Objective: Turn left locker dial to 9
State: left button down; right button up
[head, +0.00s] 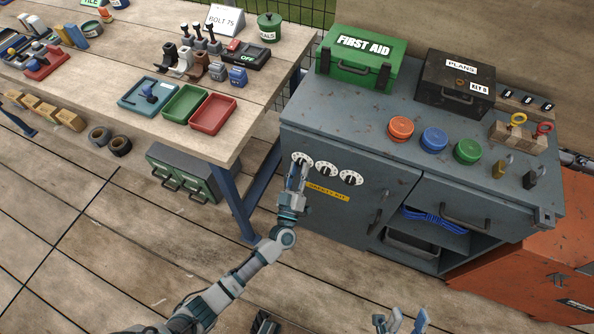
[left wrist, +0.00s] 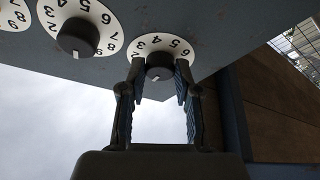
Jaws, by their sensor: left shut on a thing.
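The left locker dial (head: 304,157) is a white numbered disc with a dark knob, on the front of the grey locker (head: 345,205). My left gripper (head: 297,172) is at this dial in the head view. In the left wrist view, the two fingers of my left gripper (left wrist: 160,72) are on either side of the dark knob (left wrist: 159,62), shut on it. A white mark on the knob points down in that view; the number it meets cannot be read. My right gripper (head: 401,321) shows at the bottom edge, its fingers apart and empty.
The middle dial (head: 326,169) and right dial (head: 351,178) sit beside the left one, above a yellow label (head: 327,192). A wooden workbench (head: 255,120) with trays stands to the left. A green first aid box (head: 360,58) and a dark box (head: 455,82) stand on the locker.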

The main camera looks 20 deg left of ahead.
pick_arm(q)
jog(key=n+y+p, duration=0.1)
jog(key=n, duration=0.1)
jog(key=n+g+y+p, duration=0.1)
jog(key=n, duration=0.2)
jog(key=n+g+y+p, duration=0.1)
jog(key=n, duration=0.1)
jog(key=shift+d+r+n, duration=0.15)
jog(key=shift+r+n, duration=0.1)
jog(key=shift+n, duration=0.05)
jog(key=shift+f+n+g+p, duration=0.15)
jog(key=shift+n+g+p, duration=0.25)
jog(key=shift+n, duration=0.6)
pick_arm(e)
jog(key=w+a+f+n+g, duration=0.1)
jog(key=w+f+n+g, duration=0.1)
jog(key=w+f+g, duration=0.4)
jog(key=shift+w+f+g, duration=0.35)
jog(key=shift+f+g, duration=0.05)
jog(key=shift+g, duration=0.8)
jog(key=shift+a, duration=0.1)
pick_arm(q)
jog(key=c, duration=0.8)
grip_release()
pick_arm(e)
jog(key=shift+w+a, duration=0.1)
